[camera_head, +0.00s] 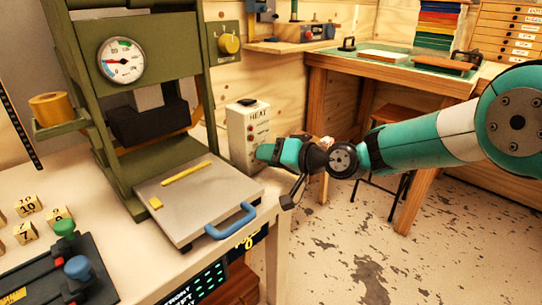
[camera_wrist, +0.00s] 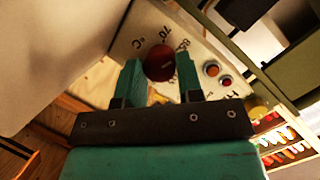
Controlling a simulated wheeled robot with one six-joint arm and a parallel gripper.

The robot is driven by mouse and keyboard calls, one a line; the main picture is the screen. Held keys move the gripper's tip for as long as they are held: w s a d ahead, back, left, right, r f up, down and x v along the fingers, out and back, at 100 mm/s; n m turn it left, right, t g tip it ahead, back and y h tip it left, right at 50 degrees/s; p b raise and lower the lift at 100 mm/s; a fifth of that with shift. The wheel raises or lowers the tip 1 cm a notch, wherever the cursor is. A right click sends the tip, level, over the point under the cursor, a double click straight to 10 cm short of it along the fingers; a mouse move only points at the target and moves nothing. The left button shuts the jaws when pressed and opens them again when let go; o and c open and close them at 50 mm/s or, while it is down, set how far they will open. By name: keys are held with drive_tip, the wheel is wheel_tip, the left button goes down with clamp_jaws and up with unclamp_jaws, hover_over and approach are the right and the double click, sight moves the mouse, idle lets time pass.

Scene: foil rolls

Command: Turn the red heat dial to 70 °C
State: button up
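The red heat dial (camera_wrist: 160,63) is a dark red round knob on the pale heat box (camera_head: 239,127). In the wrist view the printed marks 70, 80 and °C show around it, but I cannot read where the dial points. My gripper (camera_wrist: 159,72) is open, with one teal finger on each side of the dial. I cannot tell whether the fingers touch it. In the head view my gripper (camera_head: 263,152) is at the lower front of the box and hides the dial.
Two small buttons (camera_wrist: 218,75) sit beside the dial on the box. The green press (camera_head: 130,80) with its gauge (camera_head: 121,60) stands left of the box. A metal plate with a blue handle (camera_head: 231,220) lies in front. Open floor (camera_head: 340,245) lies to the right.

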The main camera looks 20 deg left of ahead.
idle(0.3)
drive_tip(key=n+t+b, duration=0.1)
drive_tip(key=b, duration=0.1)
drive_tip(key=n+h+b, duration=0.1)
drive_tip(key=n+b, duration=0.1)
drive_tip(key=shift+s+a+f+n+t, duration=0.1)
drive_tip(key=shift+s+f+n+t, duration=0.1)
drive_tip(key=shift+n+t, duration=0.15)
drive_tip(key=shift+r+n+t+h+b, duration=0.15)
drive_tip(key=shift+n+t+h+b, duration=0.15)
drive_tip(key=shift+n+t+b, duration=1.1)
drive_tip(key=shift+n+g+b, duration=0.25)
drive_tip(key=shift+g+b, duration=0.1)
drive_tip(key=shift+b, duration=0.1)
drive_tip(key=o, duration=0.9)
drive_tip(key=shift+r, duration=0.1)
drive_tip(key=v, duration=1.7)
drive_tip(key=shift+s+r, duration=0.15)
